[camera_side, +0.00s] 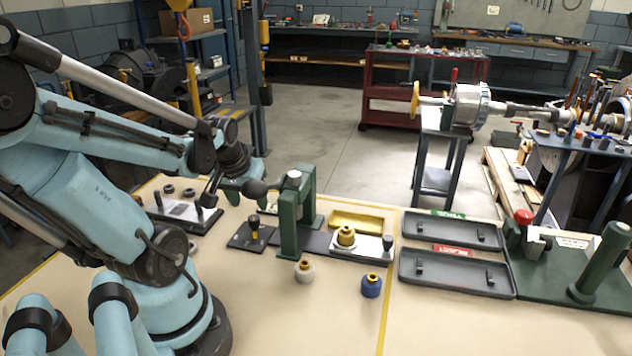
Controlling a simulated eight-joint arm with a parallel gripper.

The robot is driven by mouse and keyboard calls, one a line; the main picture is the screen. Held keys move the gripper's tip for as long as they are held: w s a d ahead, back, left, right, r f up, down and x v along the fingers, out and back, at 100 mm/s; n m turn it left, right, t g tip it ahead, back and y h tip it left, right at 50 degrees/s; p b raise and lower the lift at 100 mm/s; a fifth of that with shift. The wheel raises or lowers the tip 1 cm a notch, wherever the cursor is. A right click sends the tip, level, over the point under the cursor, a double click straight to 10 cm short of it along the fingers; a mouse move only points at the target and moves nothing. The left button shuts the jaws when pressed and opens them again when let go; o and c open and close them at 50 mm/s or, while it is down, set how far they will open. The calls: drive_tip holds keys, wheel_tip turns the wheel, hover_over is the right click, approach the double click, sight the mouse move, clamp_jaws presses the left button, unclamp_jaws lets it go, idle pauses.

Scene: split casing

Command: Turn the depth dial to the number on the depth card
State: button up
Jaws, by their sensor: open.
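My gripper (211,192) is dark and small at the end of my blue arm, at the left of the middle. It hangs above the right part of a grey plate with posts (186,213), left of a green press (289,215), and appears empty. I cannot make out which part is the depth dial, nor any number. A small pale patch (270,208) shows behind the press; I cannot tell if it is the depth card.
A brass part (346,236) sits on a white block right of the press. A white-bodied part (305,272) and a blue one (371,285) stand in front. Two grey trays (462,285) and a green fixture (538,281) lie right.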

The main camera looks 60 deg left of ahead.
sight(253, 218)
drive_tip(key=shift+r, duration=2.1)
drive_tip(key=shift+w+a+f+m+t+h, duration=0.15)
drive_tip(key=shift+f+m, duration=0.45)
drive_tip(key=shift+f, duration=1)
drive_tip(key=shift+a+f+m+t+h, duration=0.25)
drive_tip(key=shift+f+m, duration=0.35)
drive_tip(key=shift+f, duration=1.05)
drive_tip(key=shift+w+a+f+m+t+h, duration=0.15)
drive_tip(key=shift+f+m, duration=0.45)
drive_tip(key=shift+f, duration=1)
